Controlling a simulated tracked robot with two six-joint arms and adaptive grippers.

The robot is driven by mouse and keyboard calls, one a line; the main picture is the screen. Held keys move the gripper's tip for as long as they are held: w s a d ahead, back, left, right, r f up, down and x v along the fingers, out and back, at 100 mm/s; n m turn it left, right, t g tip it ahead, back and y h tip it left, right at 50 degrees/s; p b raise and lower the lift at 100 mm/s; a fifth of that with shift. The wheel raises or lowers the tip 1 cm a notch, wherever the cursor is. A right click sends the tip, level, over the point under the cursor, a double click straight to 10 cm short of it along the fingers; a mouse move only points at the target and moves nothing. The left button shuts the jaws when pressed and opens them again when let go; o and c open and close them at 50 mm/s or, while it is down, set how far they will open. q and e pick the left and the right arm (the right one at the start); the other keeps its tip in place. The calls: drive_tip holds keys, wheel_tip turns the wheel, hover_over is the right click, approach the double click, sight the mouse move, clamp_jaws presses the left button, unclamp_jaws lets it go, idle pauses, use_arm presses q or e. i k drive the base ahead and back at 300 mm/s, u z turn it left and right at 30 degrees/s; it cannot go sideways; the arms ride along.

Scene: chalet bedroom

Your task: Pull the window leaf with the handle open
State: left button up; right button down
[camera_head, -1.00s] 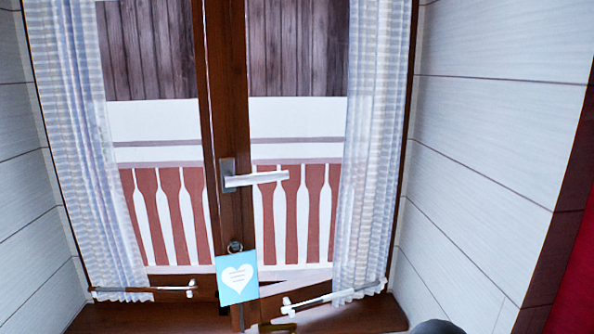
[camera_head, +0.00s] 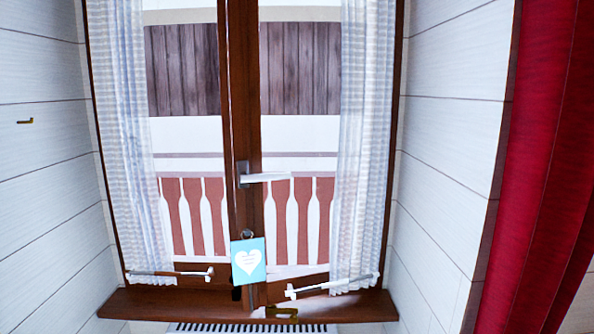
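The two-leaf brown wooden window fills the middle of the head view. The right leaf (camera_head: 252,130) carries a silver lever handle (camera_head: 266,178) on its centre stile. The lever lies level and points right. The left leaf (camera_head: 228,110) stands beside it. The leaves look shut or nearly so; I cannot tell whether there is a small gap between them. A light blue tag with a white heart (camera_head: 248,260) hangs below the handle and covers part of the lower stile. Neither of my grippers is in view.
Sheer white curtains hang on the left leaf (camera_head: 130,150) and right leaf (camera_head: 358,150), with small rods at their lower ends. A brass-coloured piece (camera_head: 281,312) lies at the wooden sill (camera_head: 160,304). A red curtain (camera_head: 530,150) hangs at right.

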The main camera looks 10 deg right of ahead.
sight(243, 46)
drive_tip(key=u, duration=0.15)
drive_tip(key=i, duration=0.9)
drive_tip(key=z, duration=0.2)
drive_tip(key=k, duration=0.8)
drive_tip(key=u, duration=0.25)
drive_tip(key=i, duration=0.7)
drive_tip(key=z, duration=0.05)
